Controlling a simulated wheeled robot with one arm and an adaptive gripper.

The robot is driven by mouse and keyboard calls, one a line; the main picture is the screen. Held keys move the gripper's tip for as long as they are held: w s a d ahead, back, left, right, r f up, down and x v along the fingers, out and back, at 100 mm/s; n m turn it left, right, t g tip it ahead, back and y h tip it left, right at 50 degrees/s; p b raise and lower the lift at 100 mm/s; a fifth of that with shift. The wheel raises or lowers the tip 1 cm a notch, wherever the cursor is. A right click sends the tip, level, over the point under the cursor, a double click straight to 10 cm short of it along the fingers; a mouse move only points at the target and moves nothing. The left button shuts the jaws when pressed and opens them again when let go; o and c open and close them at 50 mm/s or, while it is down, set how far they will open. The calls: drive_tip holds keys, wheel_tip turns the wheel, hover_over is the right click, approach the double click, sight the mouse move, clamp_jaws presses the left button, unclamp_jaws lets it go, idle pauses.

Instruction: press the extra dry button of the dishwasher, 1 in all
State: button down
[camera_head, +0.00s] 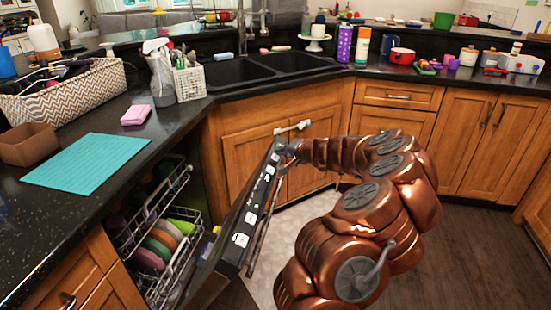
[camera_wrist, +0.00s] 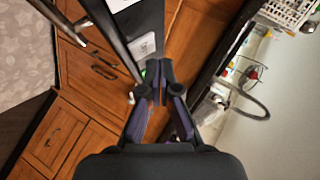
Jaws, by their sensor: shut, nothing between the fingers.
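The dishwasher door (camera_head: 222,258) hangs partly open, tilted outward, with a black control strip along its top edge. Several white button icons (camera_head: 241,239) and a small green light run along the strip. Their labels are too small to read, so I cannot tell which is extra dry. My gripper (camera_head: 288,150) is at the far end of the strip, its fingers partly hidden. In the wrist view, my gripper (camera_wrist: 160,70) is shut and empty, with its tips beside the dark control strip (camera_wrist: 141,22), near a white icon and the green light. I cannot tell whether they touch it.
Dish racks (camera_head: 160,235) with colored plates are behind the door, on its left. The black counter (camera_head: 70,230) holds a teal mat (camera_head: 92,163) and a patterned basket (camera_head: 70,95). Wooden cabinets (camera_head: 262,150) stand behind my gripper. Dark floor is open on the right.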

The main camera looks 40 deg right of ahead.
drive_tip(key=shift+f, duration=0.1)
drive_tip(key=shift+w+a+f+b, duration=0.1)
drive_tip(key=shift+w+f+b, duration=0.15)
drive_tip(key=shift+b, duration=0.25)
drive_tip(key=shift+w+a+f+b, duration=0.1)
drive_tip(key=shift+f+b, duration=0.25)
idle(0.6)
drive_tip(key=shift+r, duration=0.1)
drive_tip(key=shift+s+d+r+p, duration=0.2)
drive_tip(key=shift+s+r+p, duration=0.15)
drive_tip(key=shift+r, duration=0.25)
drive_tip(key=shift+r, duration=0.1)
idle(0.3)
drive_tip(key=r+p, duration=0.1)
drive_tip(key=s+d+r+p, duration=0.1)
drive_tip(key=r, duration=0.1)
drive_tip(key=s+r, duration=0.1)
drive_tip(key=shift+d+r+p, duration=0.15)
drive_tip(key=shift+d+p, duration=0.05)
drive_tip(key=shift+p, duration=0.2)
drive_tip(key=shift+w, duration=0.1)
idle(0.9)
